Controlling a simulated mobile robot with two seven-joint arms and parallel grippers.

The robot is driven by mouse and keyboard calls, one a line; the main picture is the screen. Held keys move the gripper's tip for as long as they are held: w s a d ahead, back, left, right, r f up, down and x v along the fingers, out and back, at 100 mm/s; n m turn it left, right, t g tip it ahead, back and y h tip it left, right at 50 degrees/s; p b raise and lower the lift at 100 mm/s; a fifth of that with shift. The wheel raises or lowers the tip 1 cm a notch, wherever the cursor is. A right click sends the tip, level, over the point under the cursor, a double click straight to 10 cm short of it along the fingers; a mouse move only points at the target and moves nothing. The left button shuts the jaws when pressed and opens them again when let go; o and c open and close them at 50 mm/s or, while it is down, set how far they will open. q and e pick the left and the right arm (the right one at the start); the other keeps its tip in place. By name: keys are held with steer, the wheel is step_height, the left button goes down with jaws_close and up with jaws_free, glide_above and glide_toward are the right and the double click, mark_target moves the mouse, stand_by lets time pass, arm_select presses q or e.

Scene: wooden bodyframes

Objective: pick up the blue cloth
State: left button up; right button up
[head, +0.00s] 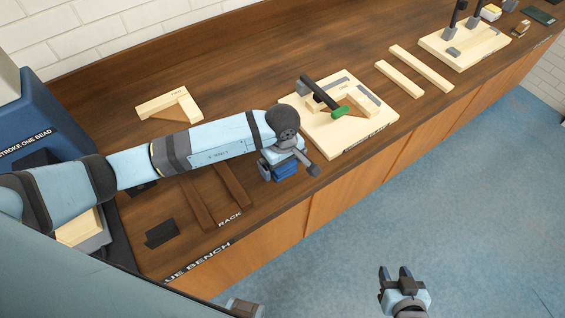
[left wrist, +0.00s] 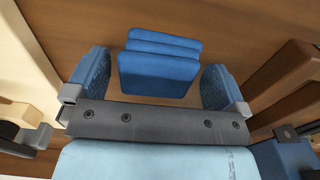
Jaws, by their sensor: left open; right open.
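The blue cloth (left wrist: 158,72) is a folded stack of layers lying on the brown wooden bench. In the left wrist view it sits between the two blue-padded fingers of my open left gripper (left wrist: 155,65), with a gap on each side. In the head view my left gripper (head: 288,168) points down over the bench near its front edge, and a dark blue patch of the cloth (head: 286,173) shows beneath it, partly hidden. My right gripper (head: 396,272) is open and empty, over the blue floor away from the bench.
A brown rack (head: 212,200) lies to the left. A pale wooden frame (head: 165,103) stands behind the arm. Two pale strips (head: 420,68) lie farther right.

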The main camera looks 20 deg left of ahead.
arm_select(q)
steer(key=shift+f, duration=0.15)
steer(key=c, duration=1)
steer(key=shift+o, duration=0.2)
step_height(320, 180, up, 20)
steer(key=b, duration=0.3)
steer(key=shift+o, duration=0.9)
steer(key=shift+c, duration=0.5)
